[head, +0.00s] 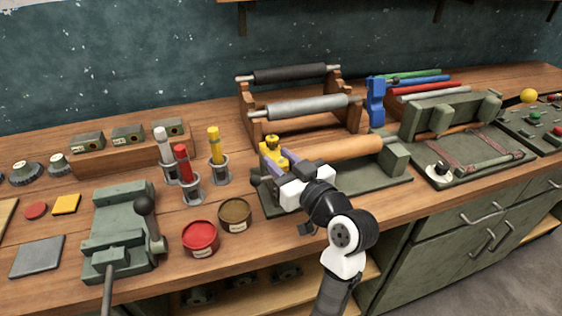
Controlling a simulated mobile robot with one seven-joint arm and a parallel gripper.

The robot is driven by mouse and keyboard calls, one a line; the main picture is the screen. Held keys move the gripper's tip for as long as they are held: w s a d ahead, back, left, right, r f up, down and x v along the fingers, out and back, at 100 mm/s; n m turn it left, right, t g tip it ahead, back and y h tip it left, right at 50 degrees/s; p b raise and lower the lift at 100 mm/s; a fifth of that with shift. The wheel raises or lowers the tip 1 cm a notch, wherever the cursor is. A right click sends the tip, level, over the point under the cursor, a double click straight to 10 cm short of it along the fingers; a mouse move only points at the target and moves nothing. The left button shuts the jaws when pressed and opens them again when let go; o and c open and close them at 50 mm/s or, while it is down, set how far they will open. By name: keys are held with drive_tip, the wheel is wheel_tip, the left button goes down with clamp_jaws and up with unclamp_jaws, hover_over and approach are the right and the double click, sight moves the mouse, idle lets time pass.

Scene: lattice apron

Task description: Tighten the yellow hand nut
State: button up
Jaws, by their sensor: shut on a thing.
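The yellow hand nut (271,143) is at the left end of a green roller stand (397,158) on the bench. A wooden roller (352,146) lies across that stand. My gripper (279,164) reaches in from the lower right and is shut on the yellow hand nut. How far the nut is turned cannot be told from this view.
Red and brown tins (201,238) stand left of my arm. Tubes in grey holders (216,148) are just left of the nut. A wooden rack with dark and silver rollers (300,108) stands behind. A green press (122,225) is at the left.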

drive_tip(key=m+h+p, duration=0.1)
drive_tip(key=t+h+p, duration=0.1)
drive_tip(key=shift+a+r+m+p, duration=0.1)
drive_tip(key=shift+r+m+p, duration=0.25)
drive_tip(key=shift+m, duration=0.05)
drive_tip(key=m+t+h+p, duration=0.1)
drive_tip(key=m+h+p, duration=0.1)
drive_tip(key=h+p, duration=0.1)
drive_tip(key=shift+f+h, duration=0.1)
drive_tip(key=shift+h, duration=0.2)
drive_tip(key=m+t+h+p, duration=0.1)
drive_tip(key=m+h+p, duration=0.1)
drive_tip(key=shift+f+h, duration=0.1)
drive_tip(key=shift+h, duration=0.3)
drive_tip(key=m+h, duration=0.1)
drive_tip(key=h, duration=0.1)
drive_tip(key=m+h, duration=0.2)
drive_tip(key=h, duration=0.1)
drive_tip(key=shift+f+m+h+b, duration=0.15)
drive_tip(key=shift+m+h+b, duration=0.15)
drive_tip(key=shift+b, duration=0.1)
drive_tip(key=shift+m+g+h+b, duration=0.85)
drive_tip(key=shift+m+h, duration=0.55)
drive_tip(key=shift+h, duration=0.5)
drive_tip(key=shift+m+g+h, duration=0.3)
drive_tip(key=shift+g+h, duration=0.05)
drive_tip(key=shift+h, duration=0.25)
drive_tip(key=o, duration=1)
drive_tip(key=shift+c, duration=0.2)
